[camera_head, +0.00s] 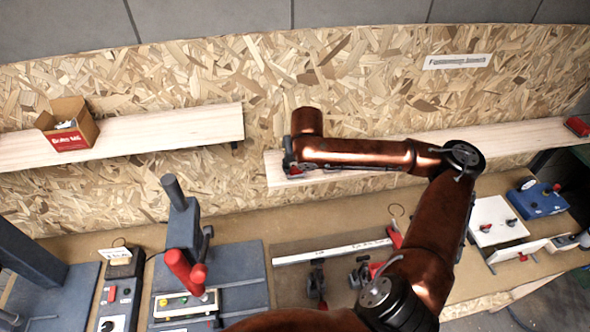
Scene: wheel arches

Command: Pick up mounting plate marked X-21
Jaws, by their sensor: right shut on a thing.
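I cannot make out a plate with a readable X-21 mark. A long pale bar (330,252) with small dark lettering, too small to read, lies on the bench below my arm. My right arm, copper-coloured, reaches up and then left across the right shelf. My right gripper (290,162) is at that shelf's left end, small and partly hidden by the wrist. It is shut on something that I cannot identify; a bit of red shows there. My left gripper is not in view.
Dark clamps (317,285) stand on the bench near the bar. A grey press with a red handle (184,271) stands to the left. An open box (68,126) is on the left shelf (170,130). Blue (540,200) and white (495,222) control boxes are at the right.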

